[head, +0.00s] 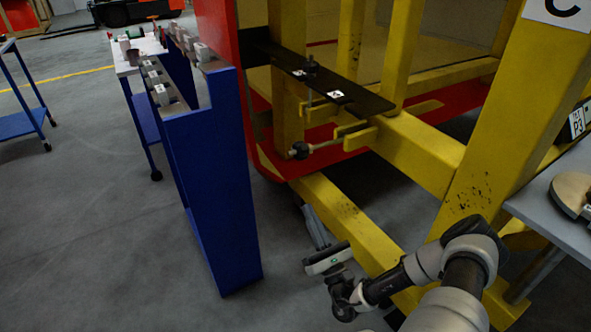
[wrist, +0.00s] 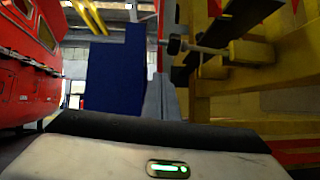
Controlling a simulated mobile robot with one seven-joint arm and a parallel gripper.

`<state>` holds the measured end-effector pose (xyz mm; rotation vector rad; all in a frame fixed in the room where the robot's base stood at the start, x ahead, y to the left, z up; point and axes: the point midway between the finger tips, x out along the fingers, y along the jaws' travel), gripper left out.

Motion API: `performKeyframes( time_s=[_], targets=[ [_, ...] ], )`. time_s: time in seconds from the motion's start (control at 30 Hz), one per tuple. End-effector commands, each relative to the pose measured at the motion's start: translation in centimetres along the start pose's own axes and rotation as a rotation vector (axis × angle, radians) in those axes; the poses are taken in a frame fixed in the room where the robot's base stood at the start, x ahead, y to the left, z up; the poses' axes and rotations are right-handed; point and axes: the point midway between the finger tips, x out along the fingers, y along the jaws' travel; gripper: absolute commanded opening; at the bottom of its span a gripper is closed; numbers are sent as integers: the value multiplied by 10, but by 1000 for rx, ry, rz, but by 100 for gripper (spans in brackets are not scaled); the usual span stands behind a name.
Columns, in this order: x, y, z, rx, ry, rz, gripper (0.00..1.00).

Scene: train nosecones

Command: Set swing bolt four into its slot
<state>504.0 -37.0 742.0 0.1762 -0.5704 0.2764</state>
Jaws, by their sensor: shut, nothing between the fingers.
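Swing bolt four (head: 325,145) is a pale rod with a black knob at its left end. It lies roughly sideways, swung out from a yellow bracket (head: 368,137), below the black plate (head: 365,98). The plate carries small white labels; the nearer one seems to read 4. In the wrist view the bolt (wrist: 207,50) is at upper right, knob to the left, clear of the plate. My gripper (head: 309,210) is below the knob in the head view, shut and empty, fingers pointing up. Its fingers (wrist: 164,80) show below the knob in the wrist view, apart from it.
Another bolt with a black knob (head: 310,66) stands upright at the plate's farther label. A blue stand (head: 215,180) is left of my gripper. Yellow beams (head: 345,215) run close on the right. A grey table (head: 550,185) stands at far right. Open floor lies at left.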

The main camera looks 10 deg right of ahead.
Motion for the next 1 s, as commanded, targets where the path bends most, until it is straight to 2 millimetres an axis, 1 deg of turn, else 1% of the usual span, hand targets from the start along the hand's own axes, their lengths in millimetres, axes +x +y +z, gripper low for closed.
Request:
performKeyframes(
  time_s=[0.17, 0.27, 0.37, 0.6, 0.67, 0.8, 1.0],
  targets=[
    [6, 0, 0, 0, 0, 2, 0],
    [19, 1, 0, 1, -2, 4, 0],
    [38, 1, 0, 0, -3, 5, 0],
    [90, 1, -1, 0, -2, 6, 0],
    [102, 1, 0, -1, -2, 6, 0],
    [117, 1, 16, 0, -1, 5, 0],
    [127, 1, 27, 0, 0, 4, 0]
  ],
)
